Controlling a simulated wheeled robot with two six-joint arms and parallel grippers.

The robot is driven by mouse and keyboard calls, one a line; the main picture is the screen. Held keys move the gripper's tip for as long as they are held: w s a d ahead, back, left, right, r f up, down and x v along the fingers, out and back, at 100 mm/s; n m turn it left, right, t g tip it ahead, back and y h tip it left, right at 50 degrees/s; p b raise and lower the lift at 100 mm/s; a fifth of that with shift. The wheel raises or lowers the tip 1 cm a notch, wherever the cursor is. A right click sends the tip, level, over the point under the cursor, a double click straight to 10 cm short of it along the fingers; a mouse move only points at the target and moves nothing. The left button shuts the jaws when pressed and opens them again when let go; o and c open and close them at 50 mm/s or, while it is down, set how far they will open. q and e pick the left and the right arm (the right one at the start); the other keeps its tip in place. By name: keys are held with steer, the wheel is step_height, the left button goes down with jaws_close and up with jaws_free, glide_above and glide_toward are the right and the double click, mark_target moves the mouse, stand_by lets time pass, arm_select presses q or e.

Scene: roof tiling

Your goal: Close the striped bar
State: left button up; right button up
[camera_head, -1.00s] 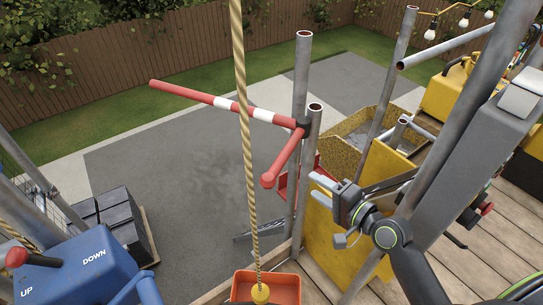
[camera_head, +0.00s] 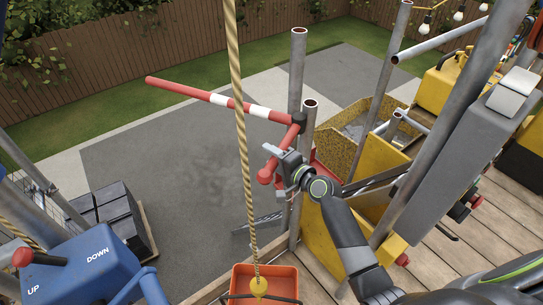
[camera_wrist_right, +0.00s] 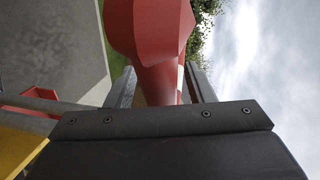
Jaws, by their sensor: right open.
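The striped bar (camera_head: 228,101) is red and white and hinges on a dark joint at a grey upright pole. It swings out to the left over the yard. Its short red handle arm (camera_head: 284,150) runs from the joint toward me and ends in a round red knob (camera_head: 265,177). My right gripper (camera_head: 275,162) is at this handle arm, near the knob. In the right wrist view the red handle (camera_wrist_right: 158,80) stands between the two open fingers, with a gap at the right finger. My left gripper is not in view.
A rope (camera_head: 242,130) hangs in front of the bar, down to an orange bucket (camera_head: 266,283). Grey poles (camera_head: 297,75) flank the joint. A yellow skip (camera_head: 348,140) is behind. A blue UP/DOWN control box (camera_head: 85,268) is at lower left.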

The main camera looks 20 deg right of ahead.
steer(key=shift+w+a, duration=0.15)
steer(key=shift+w, duration=0.05)
steer(key=shift+c, duration=0.4)
jaws_close()
steer(key=shift+f, duration=0.2)
steer(key=s+d+n+g+y+b, duration=0.1)
steer(key=d+b, duration=0.1)
steer(key=b, duration=0.1)
steer(key=s+d+n+g+y+b, duration=0.1)
steer(key=s+n+y+b, duration=0.1)
steer(key=b, duration=0.1)
steer(key=shift+d+r+g+y+b, duration=0.1)
steer(key=shift+d+g+y+b, duration=0.2)
steer(key=shift+d+b, duration=0.1)
